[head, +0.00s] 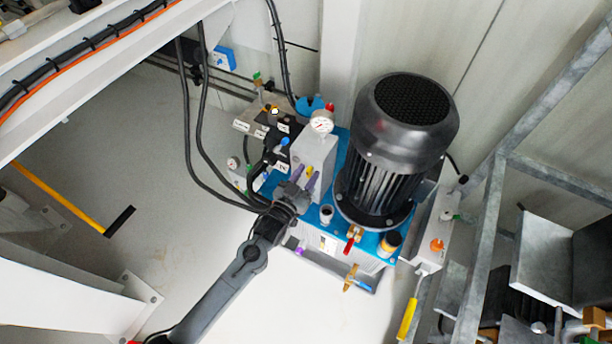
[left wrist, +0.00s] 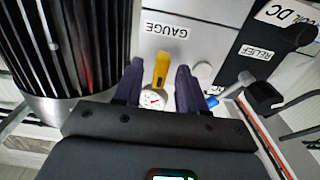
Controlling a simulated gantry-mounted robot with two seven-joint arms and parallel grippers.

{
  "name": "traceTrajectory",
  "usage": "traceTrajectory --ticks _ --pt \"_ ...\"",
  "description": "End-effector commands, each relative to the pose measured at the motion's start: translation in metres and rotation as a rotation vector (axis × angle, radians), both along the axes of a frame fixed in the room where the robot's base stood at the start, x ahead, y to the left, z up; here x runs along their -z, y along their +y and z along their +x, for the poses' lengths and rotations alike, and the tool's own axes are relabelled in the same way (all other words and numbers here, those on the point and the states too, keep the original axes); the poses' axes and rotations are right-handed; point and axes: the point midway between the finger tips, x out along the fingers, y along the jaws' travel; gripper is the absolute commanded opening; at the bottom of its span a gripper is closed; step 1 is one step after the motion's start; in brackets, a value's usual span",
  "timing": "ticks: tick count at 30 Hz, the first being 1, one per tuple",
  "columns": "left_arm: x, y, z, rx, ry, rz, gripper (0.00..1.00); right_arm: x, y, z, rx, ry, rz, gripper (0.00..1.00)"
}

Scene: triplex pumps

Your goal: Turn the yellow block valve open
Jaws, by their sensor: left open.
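The yellow block valve handle (left wrist: 161,66) shows in the left wrist view, against the grey block labelled GAUGE (left wrist: 178,28). My left gripper (left wrist: 160,72) is open, with one dark purple finger on each side of the handle. I cannot tell whether either finger touches it. A small dial gauge (left wrist: 153,98) shows between the fingers, nearer the palm. In the head view my left gripper (head: 305,177) is at the front of the grey block (head: 315,150), and its fingers and wrist largely hide the handle. My right gripper is not in view.
A large black motor (head: 395,150) stands on the blue tank top (head: 325,214), right of the gripper. A white dial gauge (head: 321,122) tops the block. Black valves and hoses crowd the left side; a black RELIEF knob (left wrist: 262,92) is near. A galvanised frame (head: 488,220) stands right.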

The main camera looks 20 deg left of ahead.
Motion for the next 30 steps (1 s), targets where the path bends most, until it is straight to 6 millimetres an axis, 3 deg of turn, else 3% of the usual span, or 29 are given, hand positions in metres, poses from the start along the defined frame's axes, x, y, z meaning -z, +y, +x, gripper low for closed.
traceTrajectory --ticks 3,11,22,30 --pt "0.0 0.0 0.0 0.0 0.0 0.0 0.37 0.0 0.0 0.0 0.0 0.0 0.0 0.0" --pt "0.0 0.0 0.0 0.0 0.0 0.0 0.0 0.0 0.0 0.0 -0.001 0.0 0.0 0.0" --pt "-0.001 0.0 0.0 -0.001 0.006 -0.03 0.0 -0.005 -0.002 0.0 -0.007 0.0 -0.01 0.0" --pt "-0.004 0.001 0.0 -0.002 0.024 -0.173 0.0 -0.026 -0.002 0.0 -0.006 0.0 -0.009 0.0"
